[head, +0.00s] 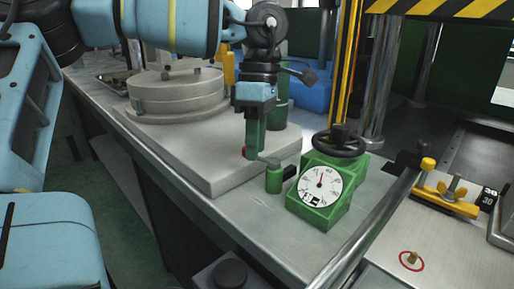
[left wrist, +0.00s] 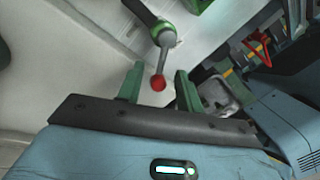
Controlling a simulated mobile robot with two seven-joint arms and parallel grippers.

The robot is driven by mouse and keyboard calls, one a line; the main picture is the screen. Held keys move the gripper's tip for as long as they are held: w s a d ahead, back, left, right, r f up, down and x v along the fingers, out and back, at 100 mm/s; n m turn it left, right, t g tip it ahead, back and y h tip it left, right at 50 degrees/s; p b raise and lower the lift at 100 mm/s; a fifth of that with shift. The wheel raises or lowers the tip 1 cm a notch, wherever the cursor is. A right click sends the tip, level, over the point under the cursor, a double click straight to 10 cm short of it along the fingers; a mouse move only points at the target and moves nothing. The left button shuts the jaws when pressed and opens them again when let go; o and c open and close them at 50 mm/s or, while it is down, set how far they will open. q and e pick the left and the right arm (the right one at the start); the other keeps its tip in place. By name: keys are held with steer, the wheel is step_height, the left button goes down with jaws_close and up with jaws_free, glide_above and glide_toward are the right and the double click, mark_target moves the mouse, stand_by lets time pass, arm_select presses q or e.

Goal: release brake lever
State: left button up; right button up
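The brake lever (head: 270,162) is a short grey metal arm on a green base beside the green gauge unit, with a red ball knob at its end. In the left wrist view the lever (left wrist: 166,42) points toward me and its red knob (left wrist: 158,83) lies between the two green fingers. My left gripper (head: 255,150) points down at the knob end of the lever, and its fingers partly hide it. In the left wrist view the gripper (left wrist: 158,76) is open, with a gap on both sides of the knob. My right gripper is not in view.
A green gauge unit (head: 321,187) with a black handwheel (head: 339,141) stands just right of the lever. A round metal lidded pot (head: 176,90) is at the back left on the grey bench. A press with metal posts (head: 380,95) and yellow clamps (head: 445,196) is at the right.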

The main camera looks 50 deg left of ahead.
arm_select(q)
steer(key=shift+f, duration=0.4)
steer(key=shift+d, duration=0.1)
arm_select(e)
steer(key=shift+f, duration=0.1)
arm_select(q)
steer(key=shift+c, duration=0.2)
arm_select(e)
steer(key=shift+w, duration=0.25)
arm_select(q)
jaws_close()
steer(key=shift+w+m+y+p, duration=0.3)
steer(key=shift+w+m, duration=0.05)
steer(key=shift+m, duration=0.85)
steer(key=shift+w+a+m, duration=0.2)
steer(key=shift+w+m, duration=0.05)
steer(key=shift+m, duration=0.65)
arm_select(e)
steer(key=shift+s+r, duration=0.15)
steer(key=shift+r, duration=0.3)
